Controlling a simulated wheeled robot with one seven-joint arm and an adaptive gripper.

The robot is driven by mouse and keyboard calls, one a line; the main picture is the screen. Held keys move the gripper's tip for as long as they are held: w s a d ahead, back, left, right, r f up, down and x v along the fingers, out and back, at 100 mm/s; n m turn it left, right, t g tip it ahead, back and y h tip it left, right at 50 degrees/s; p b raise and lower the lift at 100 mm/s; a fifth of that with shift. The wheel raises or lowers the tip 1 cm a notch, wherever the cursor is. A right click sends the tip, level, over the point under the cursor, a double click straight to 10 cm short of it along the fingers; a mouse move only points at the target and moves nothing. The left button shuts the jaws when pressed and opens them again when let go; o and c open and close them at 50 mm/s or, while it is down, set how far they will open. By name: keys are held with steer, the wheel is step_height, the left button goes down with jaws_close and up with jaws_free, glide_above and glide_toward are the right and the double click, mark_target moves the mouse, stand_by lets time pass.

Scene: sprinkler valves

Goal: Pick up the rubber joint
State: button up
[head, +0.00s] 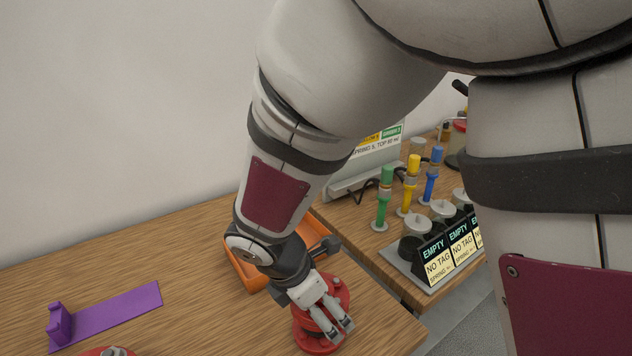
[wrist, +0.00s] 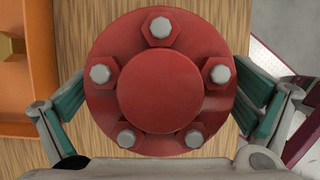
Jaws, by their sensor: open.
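A red round flanged part (head: 307,328) stands on the wooden table near its front right edge. In the wrist view it shows from above as a red flange (wrist: 160,92) with a plain raised centre and several grey bolts around it. Nothing in view is plainly marked as the rubber joint, and I cannot tell whether this part is it. My gripper (head: 342,330) is open over the part. In the wrist view its teal-padded fingers lie to the left and right of the flange, with no clear grip on it. The part's lower side is hidden.
An orange tray (wrist: 20,130) with a brass piece (wrist: 11,47) lies close on the left. A purple holder (head: 115,312) lies farther left. A second red part (head: 105,351) shows at the bottom edge. Coloured valves (head: 411,180) and tagged black stands (head: 437,268) occupy the right table.

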steer(key=c, duration=1.8)
steer(key=shift+c, duration=1)
steer(key=shift+r, duration=0.15)
